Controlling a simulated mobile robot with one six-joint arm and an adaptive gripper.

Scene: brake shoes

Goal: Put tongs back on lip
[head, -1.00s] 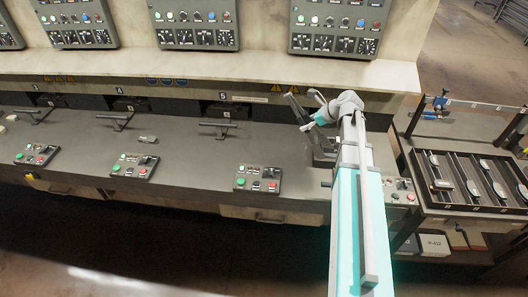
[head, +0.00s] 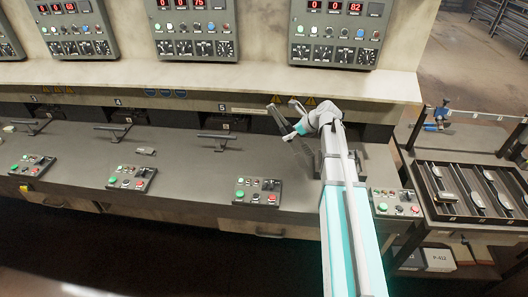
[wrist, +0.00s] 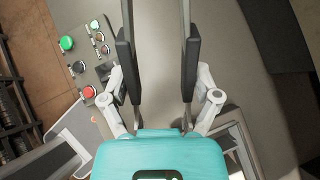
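The tongs are two long grey bars, seen in the wrist view (wrist: 186,18) running up past the top edge. The far tips are out of the wrist view. Which edge is the lip is unclear; the bench front edge (head: 160,196) runs below.
Green-and-red button boxes (head: 258,190) line the bench front. A T-shaped handle (head: 218,138) stands at station 5, left of my gripper. Meter panels (head: 338,32) hang above an overhanging ledge (head: 180,75). A dark tray with brake shoes (head: 470,190) sits on the right-hand table.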

